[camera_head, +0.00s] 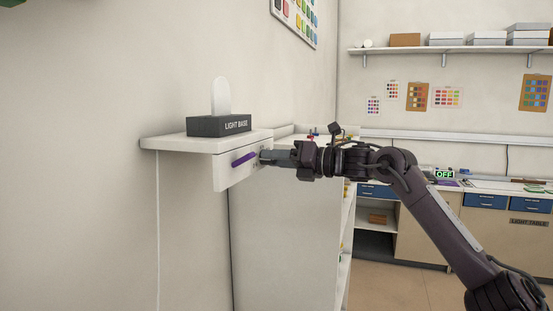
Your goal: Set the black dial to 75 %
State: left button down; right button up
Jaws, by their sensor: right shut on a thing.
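A white shelf unit (230,174) juts from the left wall, with a purple strip (243,159) on its front panel. My right gripper (265,157) reaches in from the right and is shut at that panel, just right of the strip. The black dial is hidden, or nearly so, behind the fingers, which are closed on it at the panel. Its setting cannot be read. A dark block marked LIGHT BASE (218,126) with an upright white rounded panel (221,96) stands on the shelf. My left gripper is not in view.
A pale tall cabinet (282,235) stands below and behind my gripper. At the back right are counters with blue drawers (487,201), a green OFF sign (444,174), and a wall shelf (455,49) with boxes. Open floor (400,288) shows at lower right.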

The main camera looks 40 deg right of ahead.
jog(key=m+p, duration=0.1)
jog(key=m, duration=1.3)
jog(key=m+y+p, duration=0.1)
jog(key=m+p, duration=0.1)
jog(key=m, duration=1.3)
jog(key=shift+w+d+g, duration=0.1)
jog(key=shift+d+g, duration=0.05)
jog(key=shift+g, duration=0.15)
jog(key=o, duration=1)
jog(key=shift+r, duration=0.1)
